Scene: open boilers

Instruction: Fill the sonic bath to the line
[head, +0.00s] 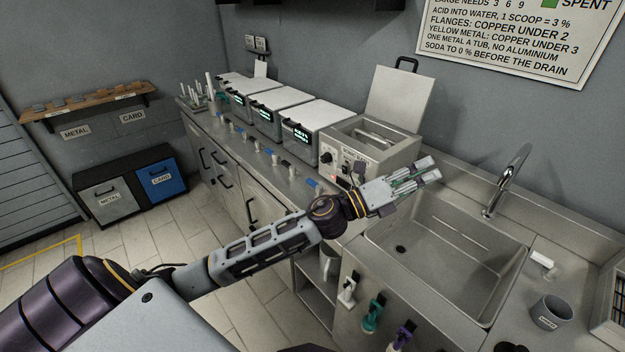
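The sonic bath (398,154) is a grey metal box on the counter left of the sink, with its lid (400,95) standing open behind it. Dark and light shapes show in its opening; the water level and fill line cannot be made out. My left gripper (434,168) is in front of the bath's right side, over the sink's left edge in the picture. Its two fingers point right with a narrow gap between them and nothing visible held. The sink (440,240) has a curved metal tap (510,180) behind it. My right gripper is out of view.
A grey labelled mug (552,312) stands right of the sink. Several lidded units (310,118) line the counter to the left. Coloured-handled items (372,315) hang on the sink front. A pale jug-like thing (330,262) sits on a shelf below.

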